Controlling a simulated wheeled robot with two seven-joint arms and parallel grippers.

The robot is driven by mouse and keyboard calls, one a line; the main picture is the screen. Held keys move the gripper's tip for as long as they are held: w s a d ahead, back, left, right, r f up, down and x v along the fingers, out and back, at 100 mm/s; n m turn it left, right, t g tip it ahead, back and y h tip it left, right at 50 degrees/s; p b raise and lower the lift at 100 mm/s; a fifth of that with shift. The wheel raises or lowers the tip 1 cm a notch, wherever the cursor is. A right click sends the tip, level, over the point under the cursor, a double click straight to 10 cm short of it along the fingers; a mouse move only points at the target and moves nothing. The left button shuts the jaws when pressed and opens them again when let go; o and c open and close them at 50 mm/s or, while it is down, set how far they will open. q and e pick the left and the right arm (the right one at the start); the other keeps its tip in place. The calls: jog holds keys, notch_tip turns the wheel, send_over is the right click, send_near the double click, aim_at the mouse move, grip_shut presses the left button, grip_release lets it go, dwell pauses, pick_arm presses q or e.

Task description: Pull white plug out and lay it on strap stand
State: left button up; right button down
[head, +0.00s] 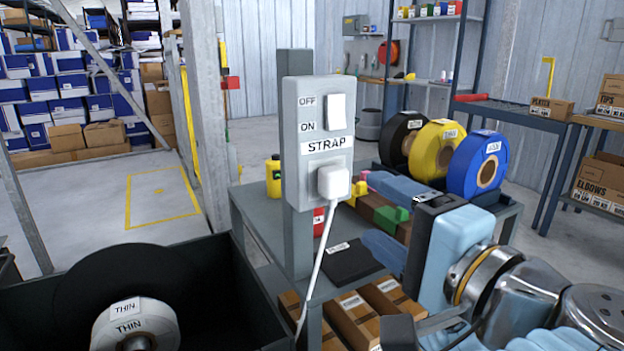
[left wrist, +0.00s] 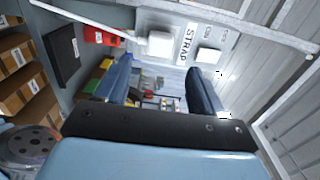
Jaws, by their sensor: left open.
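The white plug (head: 333,182) sits in the lower part of a grey switch box (head: 316,95) labelled STRAP, with its white cord hanging down. The plug also shows in the left wrist view (left wrist: 160,43). My left gripper (head: 371,210) is open and empty, to the right of the plug and apart from it, its two blue fingers pointing toward the box. In the left wrist view the fingers (left wrist: 160,70) are spread. A black flat plate (head: 350,263) with a small label lies below the box; I cannot tell whether it is the strap stand. My right gripper is not in view.
The box is fixed to a grey post (head: 297,230) by a grey bench. Black, yellow and blue rolls (head: 487,163) stand behind my gripper. Brown labelled boxes (head: 354,317) lie at the front. A dark bin (head: 215,280) with a roll is at lower left. Colored blocks lie behind the plate.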

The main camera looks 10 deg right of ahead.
aim_at(339, 186)
pick_arm(q)
jog(key=shift+x, duration=4.45)
jog(key=shift+b, duration=0.35)
grip_shut()
jog(key=shift+s, duration=0.1)
jog(key=shift+v, duration=2.85)
